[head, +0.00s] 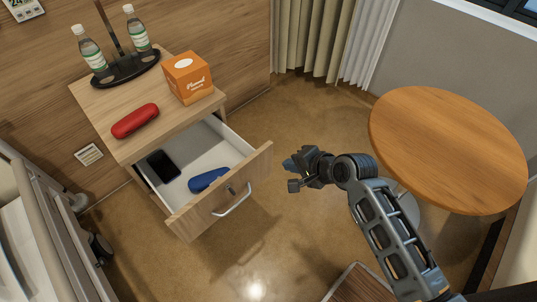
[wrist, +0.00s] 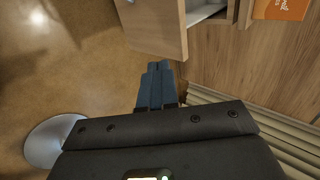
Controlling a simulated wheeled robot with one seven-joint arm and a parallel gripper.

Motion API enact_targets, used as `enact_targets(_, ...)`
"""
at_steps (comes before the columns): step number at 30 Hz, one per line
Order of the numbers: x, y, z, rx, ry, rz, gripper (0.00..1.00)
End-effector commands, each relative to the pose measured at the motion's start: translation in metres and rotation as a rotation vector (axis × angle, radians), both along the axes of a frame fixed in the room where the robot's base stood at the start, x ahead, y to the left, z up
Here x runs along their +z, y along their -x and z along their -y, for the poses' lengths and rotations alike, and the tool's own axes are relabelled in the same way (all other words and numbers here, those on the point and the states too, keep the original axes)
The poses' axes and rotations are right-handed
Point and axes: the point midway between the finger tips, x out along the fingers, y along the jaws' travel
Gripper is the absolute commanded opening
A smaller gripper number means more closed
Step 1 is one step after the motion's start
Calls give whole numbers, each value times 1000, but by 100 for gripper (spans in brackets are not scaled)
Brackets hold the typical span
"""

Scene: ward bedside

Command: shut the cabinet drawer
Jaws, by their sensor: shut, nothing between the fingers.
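The cabinet (head: 133,146) is light wood, and its top drawer (head: 222,207) is pulled well out toward the front right in the head view. The drawer has a metal bar handle (head: 233,201) on its front. Inside lie a black phone (head: 163,166) and a blue case (head: 208,179). My gripper (head: 289,174) is shut and empty, to the right of the drawer front and apart from it. In the wrist view my gripper's fingers (wrist: 158,68) are together, close below the edge of the wooden drawer front (wrist: 157,28) in the picture; whether they touch cannot be told.
On the cabinet top are a red case (head: 135,121), an orange box (head: 188,78) and two bottles on a black tray (head: 126,72). A round wooden table (head: 450,150) stands at the right. A bed (head: 30,235) is at the left. Floor is clear before the drawer.

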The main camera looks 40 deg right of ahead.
Motion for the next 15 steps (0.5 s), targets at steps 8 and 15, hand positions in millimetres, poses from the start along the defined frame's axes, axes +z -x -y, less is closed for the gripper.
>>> enact_targets(8,-39,-42,0,2,1,-1,0)
enact_targets(15,-44,-75,0,2,2,1,0)
